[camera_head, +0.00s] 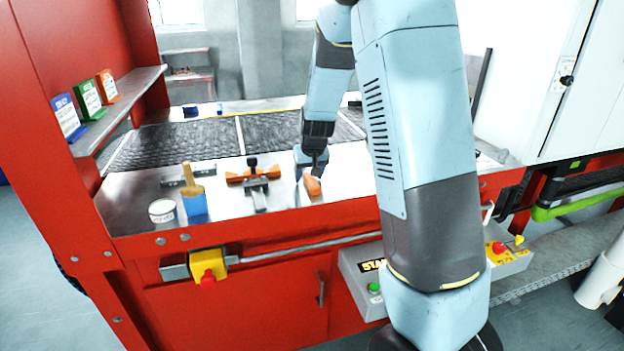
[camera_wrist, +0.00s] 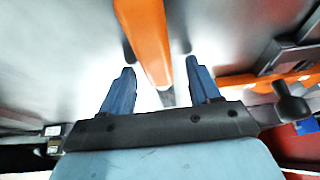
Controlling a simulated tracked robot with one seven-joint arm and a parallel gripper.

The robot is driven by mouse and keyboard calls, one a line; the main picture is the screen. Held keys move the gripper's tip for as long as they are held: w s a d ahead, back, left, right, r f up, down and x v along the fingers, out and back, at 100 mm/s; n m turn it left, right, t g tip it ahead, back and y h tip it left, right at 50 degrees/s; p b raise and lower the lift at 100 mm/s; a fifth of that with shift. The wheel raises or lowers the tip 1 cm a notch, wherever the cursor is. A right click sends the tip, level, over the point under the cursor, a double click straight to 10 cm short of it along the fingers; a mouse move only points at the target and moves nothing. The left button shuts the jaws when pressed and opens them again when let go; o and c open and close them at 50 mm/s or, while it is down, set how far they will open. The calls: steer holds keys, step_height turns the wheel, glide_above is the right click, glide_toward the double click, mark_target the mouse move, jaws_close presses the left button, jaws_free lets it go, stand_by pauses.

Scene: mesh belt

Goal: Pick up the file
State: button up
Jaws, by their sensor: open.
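The file has an orange handle (camera_head: 313,187) and lies on the metal work surface near the front edge. In the wrist view the handle (camera_wrist: 147,35) runs from the top edge down between my fingers, with a narrow grey part below it. My gripper (camera_wrist: 160,64) is open, with one blue finger on each side of the file; neither finger visibly touches it. In the head view my gripper (camera_head: 311,165) is just above and behind the handle and hides the far part of the file.
An orange tool with a black knob (camera_head: 254,175) lies left of the file. Further left are a blue cup (camera_head: 195,205) with a brush, a white tin (camera_head: 162,211) and a dark bar. The dark mesh belt (camera_head: 190,140) lies behind. Small boxes (camera_head: 88,98) stand on the left shelf.

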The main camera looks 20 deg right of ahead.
mark_target(307, 172)
jaws_close()
stand_by(0.6)
steer(key=shift+r, duration=0.5)
step_height(307, 172, up, 3)
steer(key=shift+f, duration=0.2)
steer(key=s+r, duration=0.4)
steer(key=r, duration=0.1)
steer(key=shift+s+a+r, duration=0.1)
steer(key=shift+s+r, duration=0.1)
steer(key=shift+s, duration=0.2)
steer(key=s+r, duration=0.4)
steer(key=s, duration=0.5)
steer(key=shift+a, duration=0.2)
